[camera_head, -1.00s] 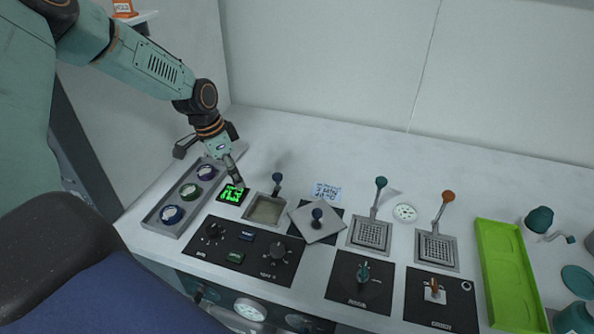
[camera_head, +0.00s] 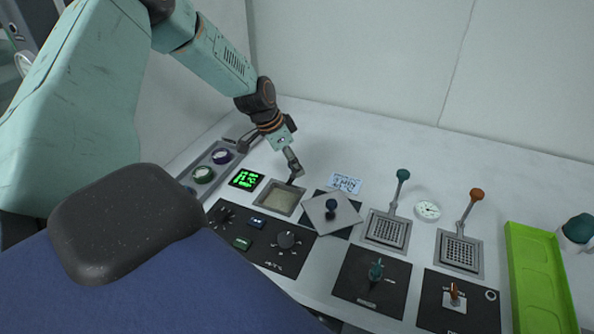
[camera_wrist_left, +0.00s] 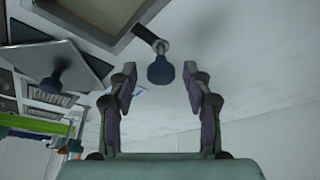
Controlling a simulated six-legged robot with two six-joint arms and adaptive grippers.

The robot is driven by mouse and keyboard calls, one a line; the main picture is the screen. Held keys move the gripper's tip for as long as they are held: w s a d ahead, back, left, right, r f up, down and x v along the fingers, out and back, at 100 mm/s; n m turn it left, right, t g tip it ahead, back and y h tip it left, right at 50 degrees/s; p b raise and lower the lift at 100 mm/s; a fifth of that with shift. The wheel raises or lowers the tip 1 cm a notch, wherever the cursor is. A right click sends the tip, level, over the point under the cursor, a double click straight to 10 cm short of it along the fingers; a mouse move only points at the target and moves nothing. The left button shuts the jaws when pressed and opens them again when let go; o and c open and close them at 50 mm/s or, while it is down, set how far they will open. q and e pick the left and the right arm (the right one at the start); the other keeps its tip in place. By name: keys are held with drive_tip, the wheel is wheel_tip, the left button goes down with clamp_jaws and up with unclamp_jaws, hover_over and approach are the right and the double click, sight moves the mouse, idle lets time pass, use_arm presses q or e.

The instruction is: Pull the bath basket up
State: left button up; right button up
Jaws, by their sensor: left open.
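The bath (camera_head: 280,198) is a square, metal-rimmed well with a beige interior in the bench top. Its rim also shows at the top of the left wrist view (camera_wrist_left: 105,27). The basket's handle ends in a dark blue knob (camera_wrist_left: 160,71), which sits between the two spread fingers of my left gripper (camera_wrist_left: 160,84), near the fingertips. Clear gaps show on both sides of the knob. In the head view my left gripper (camera_head: 294,172) is at the bath's far edge and hides the knob. The basket itself is hard to make out inside the bath.
A tilted square lid (camera_head: 331,214) with a dark knob lies just right of the bath. A green-lit display (camera_head: 246,179) is to its left. Two grated wells with a teal lever (camera_head: 403,176) and an orange lever (camera_head: 476,195) stand farther right, before a green tray (camera_head: 541,280).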

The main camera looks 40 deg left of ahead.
use_arm(q)
drive_tip(key=shift+w+f, duration=0.1)
drive_tip(key=shift+f, duration=0.45)
drive_tip(key=shift+s+a+f+b, duration=0.1)
drive_tip(key=shift+s+a+b, duration=0.1)
drive_tip(key=shift+b, duration=0.1)
drive_tip(key=shift+w+d, duration=0.25)
drive_tip(key=shift+d, duration=0.05)
drive_tip(key=shift+w, duration=0.1)
drive_tip(key=shift+c, duration=0.6)
drive_tip(key=shift+s+a, duration=0.25)
drive_tip(key=c, duration=0.5)
drive_tip(key=shift+w+d, duration=0.1)
clamp_jaws()
